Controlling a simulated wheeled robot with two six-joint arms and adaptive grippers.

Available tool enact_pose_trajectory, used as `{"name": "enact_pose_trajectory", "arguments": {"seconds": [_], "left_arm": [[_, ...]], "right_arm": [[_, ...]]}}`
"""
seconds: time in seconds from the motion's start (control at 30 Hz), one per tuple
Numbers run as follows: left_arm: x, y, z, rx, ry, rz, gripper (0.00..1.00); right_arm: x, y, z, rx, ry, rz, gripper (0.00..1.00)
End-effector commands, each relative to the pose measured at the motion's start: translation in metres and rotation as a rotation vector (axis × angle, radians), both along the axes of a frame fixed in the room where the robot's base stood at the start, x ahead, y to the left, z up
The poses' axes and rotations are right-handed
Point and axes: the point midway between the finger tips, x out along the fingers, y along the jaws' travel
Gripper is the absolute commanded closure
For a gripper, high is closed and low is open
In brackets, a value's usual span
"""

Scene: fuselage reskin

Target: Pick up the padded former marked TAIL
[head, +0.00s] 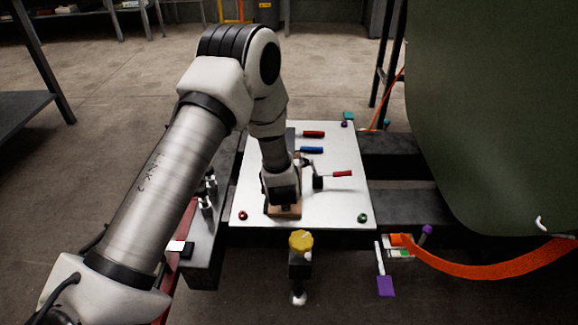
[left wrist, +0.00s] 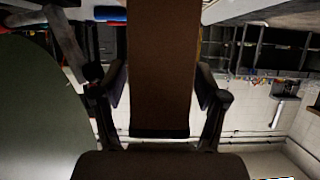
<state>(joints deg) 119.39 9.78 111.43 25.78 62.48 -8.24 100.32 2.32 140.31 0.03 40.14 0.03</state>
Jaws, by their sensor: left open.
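A brown padded block, seemingly the former (head: 284,212), shows only at its lower end in the head view, at the front middle of the white plate (head: 247,188). My left gripper (head: 283,190) is over it and hides most of it. In the left wrist view the brown former (left wrist: 162,50) stands between the two fingers of my left gripper (left wrist: 162,85). The fingers are open, one on each side, with narrow gaps visible. No TAIL marking can be read in either view. My right gripper is not in view.
Red (head: 314,134) and blue (head: 312,150) handles and a red-gripped crank (head: 342,174) are on the plate. A yellow knob (head: 301,242) stands in front. A large green panel (head: 500,110) and an orange strap (head: 490,268) are at the right.

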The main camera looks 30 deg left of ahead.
Motion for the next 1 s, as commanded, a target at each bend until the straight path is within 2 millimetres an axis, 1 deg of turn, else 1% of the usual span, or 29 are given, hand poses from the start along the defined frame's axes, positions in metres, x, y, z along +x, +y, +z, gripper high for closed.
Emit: {"name": "enact_pose_trajectory", "arguments": {"seconds": [0.17, 0.2, 0.27, 0.3, 0.37, 0.4, 0.77, 1.0], "left_arm": [[0.0, 0.0, 0.001, 0.001, -0.001, 0.0, 0.27], [0.0, 0.0, 0.001, 0.001, -0.001, 0.0, 0.31], [0.0, 0.0, 0.001, 0.001, -0.001, 0.0, 0.52], [0.0, 0.0, 0.001, 0.001, -0.001, 0.0, 0.66], [0.0, 0.0, 0.001, 0.0, 0.0, 0.0, 0.87], [0.0, 0.0, 0.0, 0.0, 0.0, 0.0, 1.0], [0.001, 0.0, 0.003, 0.001, -0.002, -0.001, 1.0], [0.004, 0.001, 0.018, 0.001, -0.004, -0.003, 1.0]], "right_arm": [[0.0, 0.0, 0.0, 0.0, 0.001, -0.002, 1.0], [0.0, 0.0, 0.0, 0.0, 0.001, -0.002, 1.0], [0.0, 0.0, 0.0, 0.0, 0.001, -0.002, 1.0], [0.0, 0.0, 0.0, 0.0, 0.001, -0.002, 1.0], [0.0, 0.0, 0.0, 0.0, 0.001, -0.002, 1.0], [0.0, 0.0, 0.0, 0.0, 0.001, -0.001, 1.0], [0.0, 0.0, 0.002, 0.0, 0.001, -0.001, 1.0], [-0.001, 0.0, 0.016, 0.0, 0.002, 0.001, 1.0]]}}
